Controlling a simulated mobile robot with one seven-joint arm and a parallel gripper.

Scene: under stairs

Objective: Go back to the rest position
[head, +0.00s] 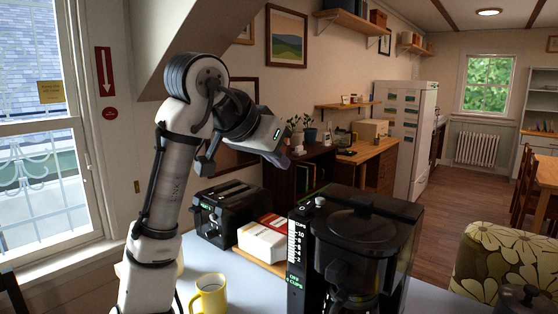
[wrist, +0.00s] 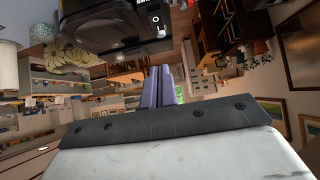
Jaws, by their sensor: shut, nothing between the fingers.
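My gripper (head: 279,160) is raised above the counter in the head view, at the end of my bent arm, left of and above the black coffee maker. Its fingers look purple-grey and point down to the right. In the wrist view my gripper (wrist: 159,88) shows its two fingers side by side, shut with nothing held. The black coffee maker (head: 370,225) stands on the counter, apart from the gripper. It also shows in the wrist view (wrist: 115,38) at the top edge.
The pale counter (head: 240,290) holds a yellow mug (head: 208,297) near the arm, a black toaster (head: 225,212) and a white-and-red box (head: 263,240) behind. A window (head: 40,130) is at left. A flowered chair (head: 505,258) is at right, beside open wooden floor (head: 440,220).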

